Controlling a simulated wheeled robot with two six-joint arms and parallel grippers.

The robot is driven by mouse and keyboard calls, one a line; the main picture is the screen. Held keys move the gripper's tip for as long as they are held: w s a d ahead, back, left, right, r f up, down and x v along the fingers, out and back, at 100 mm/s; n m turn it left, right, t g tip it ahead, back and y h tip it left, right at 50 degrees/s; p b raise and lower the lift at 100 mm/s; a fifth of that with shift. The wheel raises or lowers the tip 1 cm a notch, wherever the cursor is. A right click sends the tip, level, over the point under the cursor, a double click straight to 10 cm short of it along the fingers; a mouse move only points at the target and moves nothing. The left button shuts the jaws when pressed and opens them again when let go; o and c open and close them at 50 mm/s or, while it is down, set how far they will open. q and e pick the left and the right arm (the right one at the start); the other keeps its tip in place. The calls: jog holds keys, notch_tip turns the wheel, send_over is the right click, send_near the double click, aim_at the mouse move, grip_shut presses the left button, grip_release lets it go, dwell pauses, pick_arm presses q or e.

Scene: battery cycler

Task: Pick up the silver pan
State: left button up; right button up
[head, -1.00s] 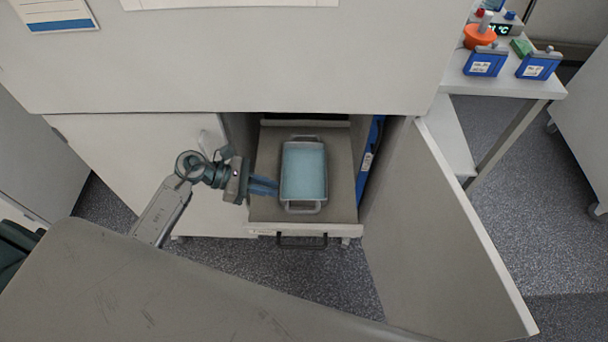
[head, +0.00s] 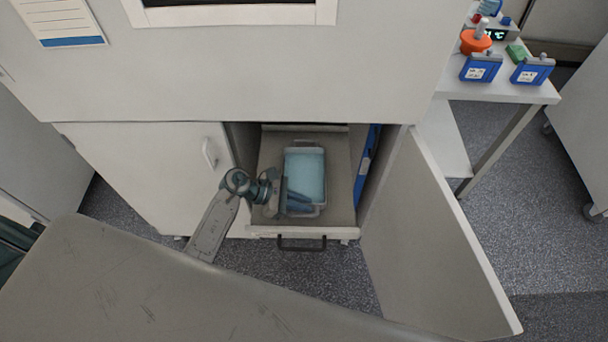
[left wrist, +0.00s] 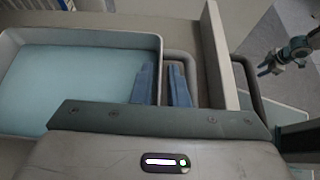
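The silver pan (head: 304,150) is a rectangular tray with a pale blue inside and a loop handle at each end. It rests on the pulled-out shelf of the open cabinet. My left gripper (head: 300,203) is over its near end in the head view, hiding part of the near handle. In the left wrist view the pan (left wrist: 80,40) fills the left side. The blue fingers of my left gripper (left wrist: 161,84) are apart there, at the handle (left wrist: 190,65) beside the pan's wall. I cannot tell whether they touch it. My right gripper is too small to judge.
The shelf (head: 340,190) has a raised front edge and a black handle (head: 301,245). The open door (head: 425,240) stands at right; the closed door (head: 150,170) is at left. A blue item (head: 366,165) stands right of the pan. A side table (head: 500,92) holds blue boxes.

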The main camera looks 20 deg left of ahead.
pick_arm(q)
jog(key=shift+d+f, duration=0.2)
jog(key=shift+d, duration=0.05)
jog(key=shift+w, duration=0.1)
grip_shut()
pick_arm(e)
jog(key=shift+w+a, duration=0.2)
jog(key=shift+a, duration=0.25)
pick_arm(q)
jog(key=shift+r, duration=0.2)
pick_arm(e)
jog(key=shift+d, duration=0.15)
pick_arm(q)
jog(key=shift+r+b, duration=0.3)
jog(key=shift+r, duration=0.45)
notch_tip(320, 180, up, 4)
jog(key=shift+r+b, duration=0.25)
jog(key=shift+b, duration=0.2)
notch_tip(320, 180, up, 2)
jog(key=shift+r, duration=0.1)
jog(key=shift+r+b, duration=0.35)
jog(key=shift+r, duration=0.35)
pick_arm(e)
jog(key=shift+w+f, duration=0.35)
jog(key=shift+f, duration=0.55)
jog(key=shift+s+d, duration=0.2)
jog(key=shift+w, duration=0.15)
